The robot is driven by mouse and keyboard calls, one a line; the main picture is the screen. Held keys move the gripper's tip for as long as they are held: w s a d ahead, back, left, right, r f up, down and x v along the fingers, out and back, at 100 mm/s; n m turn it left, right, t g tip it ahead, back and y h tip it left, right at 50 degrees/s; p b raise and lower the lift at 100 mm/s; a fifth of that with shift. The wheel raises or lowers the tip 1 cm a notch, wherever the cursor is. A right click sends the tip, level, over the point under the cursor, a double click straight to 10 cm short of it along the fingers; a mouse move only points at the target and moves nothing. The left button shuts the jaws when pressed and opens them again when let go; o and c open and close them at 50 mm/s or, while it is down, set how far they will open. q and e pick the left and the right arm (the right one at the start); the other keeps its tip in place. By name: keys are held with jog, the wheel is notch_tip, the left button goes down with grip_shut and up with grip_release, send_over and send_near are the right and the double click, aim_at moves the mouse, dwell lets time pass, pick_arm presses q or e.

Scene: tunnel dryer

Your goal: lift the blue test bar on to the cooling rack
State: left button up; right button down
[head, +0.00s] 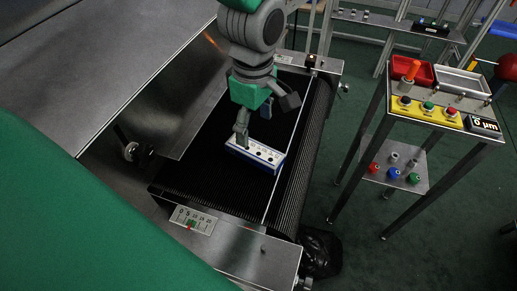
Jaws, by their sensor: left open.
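The blue test bar (262,156) lies on the black conveyor belt (205,165). Its top is pale with several dark dots, and its long side is blue. My left gripper (258,128) hangs over the bar, fingers pointing down. One finger reaches to the bar's left end, and the other is spread out to the right above it. The jaws are open. Whether the near finger touches the bar I cannot tell. My right gripper does not show. I cannot tell which thing is the cooling rack.
A metal stand (447,135) on the right holds a yellow button panel (428,110), a red tray (411,71) and a grey tray (462,81). A metal hood (100,50) covers the belt's left side. Green floor lies between belt and stand.

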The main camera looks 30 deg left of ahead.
aim_at(253, 148)
pick_arm(q)
jog(key=f, duration=0.1)
jog(key=a+f, duration=0.1)
jog(key=f, duration=0.1)
jog(key=shift+f, duration=0.2)
jog(key=f, duration=0.1)
jog(key=f+b, duration=0.1)
jog(key=f, duration=0.1)
jog(key=f+b, duration=0.1)
jog(key=shift+d+f, duration=0.35)
jog(key=shift+d, duration=0.05)
jog(key=shift+a+f, duration=0.1)
jog(key=shift+f, duration=0.1)
jog(key=shift+s+a, duration=0.1)
jog(key=shift+a, duration=0.25)
jog(key=c, duration=1.4)
jog(key=shift+d+r, duration=0.15)
jog(key=shift+d, duration=0.15)
jog(key=shift+c, duration=0.2)
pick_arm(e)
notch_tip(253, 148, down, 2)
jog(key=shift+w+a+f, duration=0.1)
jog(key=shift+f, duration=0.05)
